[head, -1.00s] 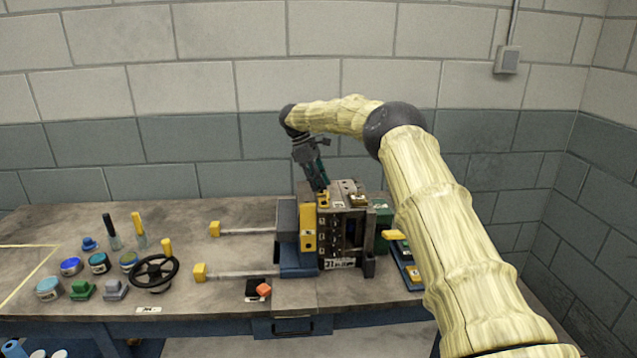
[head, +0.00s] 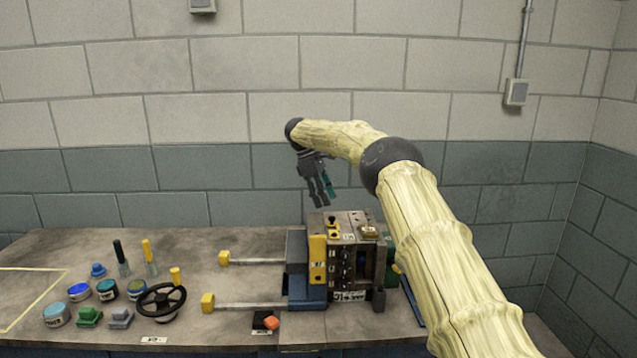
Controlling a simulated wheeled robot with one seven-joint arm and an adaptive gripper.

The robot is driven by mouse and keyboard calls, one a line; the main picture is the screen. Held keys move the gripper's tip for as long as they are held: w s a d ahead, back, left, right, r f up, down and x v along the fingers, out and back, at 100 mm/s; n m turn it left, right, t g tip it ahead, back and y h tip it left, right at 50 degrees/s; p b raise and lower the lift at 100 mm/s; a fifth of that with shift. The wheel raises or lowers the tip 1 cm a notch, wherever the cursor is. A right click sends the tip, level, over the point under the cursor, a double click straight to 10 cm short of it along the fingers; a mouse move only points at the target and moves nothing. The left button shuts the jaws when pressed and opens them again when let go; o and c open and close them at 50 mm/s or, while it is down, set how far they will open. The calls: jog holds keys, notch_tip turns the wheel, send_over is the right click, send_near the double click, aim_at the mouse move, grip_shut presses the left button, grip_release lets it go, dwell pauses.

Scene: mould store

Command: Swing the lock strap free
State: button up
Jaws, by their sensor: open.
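The mould block (head: 352,262) stands on the bench, a grey block with several dark fittings on its front. A small yellow piece with a black knob (head: 332,222) is on its top; it may be the lock strap, but I cannot tell for sure. A tall yellow plate (head: 317,259) is on the block's left side. My gripper (head: 326,203) points down just above the block's top near the knob. It is open, and I see nothing between its fingers. It looks apart from the block.
Two rods with yellow ends (head: 208,302) reach left from the block. A black handwheel (head: 162,300), several paint tins (head: 79,291) and two upright handled tools (head: 149,257) stand at left. An orange piece (head: 272,322) lies in front. The wall is close behind.

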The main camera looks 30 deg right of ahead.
jog(key=v, duration=0.6)
dwell(0.7)
